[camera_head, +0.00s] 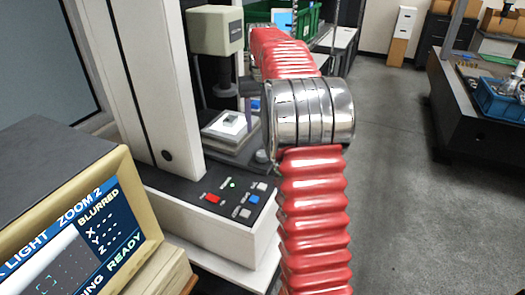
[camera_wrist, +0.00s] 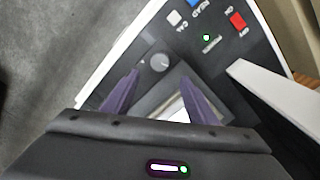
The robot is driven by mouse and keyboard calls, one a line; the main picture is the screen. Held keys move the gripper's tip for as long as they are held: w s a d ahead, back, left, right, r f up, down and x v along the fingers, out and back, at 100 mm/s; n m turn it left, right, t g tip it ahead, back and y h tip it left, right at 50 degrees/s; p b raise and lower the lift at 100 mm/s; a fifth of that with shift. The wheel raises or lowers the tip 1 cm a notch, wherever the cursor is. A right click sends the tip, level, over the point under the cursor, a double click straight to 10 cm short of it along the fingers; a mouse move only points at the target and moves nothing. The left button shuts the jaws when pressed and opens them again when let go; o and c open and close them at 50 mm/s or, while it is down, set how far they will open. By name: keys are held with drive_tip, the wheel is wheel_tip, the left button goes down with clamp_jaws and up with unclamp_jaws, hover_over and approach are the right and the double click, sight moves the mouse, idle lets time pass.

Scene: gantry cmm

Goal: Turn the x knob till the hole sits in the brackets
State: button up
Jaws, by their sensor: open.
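In the wrist view a round grey knob (camera_wrist: 160,62) with a light mark on its rim stands on the dark panel. My gripper (camera_wrist: 161,76) is open, its two dark purple fingers apart and empty. The knob appears just beyond and between the fingertips; I cannot tell how far away it is. The screen (camera_head: 75,232) at lower left reads ZOOM 2, BLURRED and READY, with dashes for X, Y and Z. Green brackets (camera_head: 47,283) show on its grey picture, partly cut off; no hole is clear there.
A lit stage (camera_head: 225,124) with a small grey part lies under the measuring head (camera_head: 215,30). The control panel has a red button (camera_head: 213,198) and a blue button (camera_head: 254,199). A white column (camera_head: 150,90) stands behind. Floor (camera_head: 400,200) at right is clear.

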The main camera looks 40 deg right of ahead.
sight(262, 153)
wheel_tip(262, 153, down, 11)
drive_tip(key=shift+f, duration=0.15)
idle(0.4)
drive_tip(key=shift+c, duration=0.4)
drive_tip(key=c, duration=0.9)
drive_tip(key=shift+d, duration=0.1)
drive_tip(key=shift+c, duration=0.5)
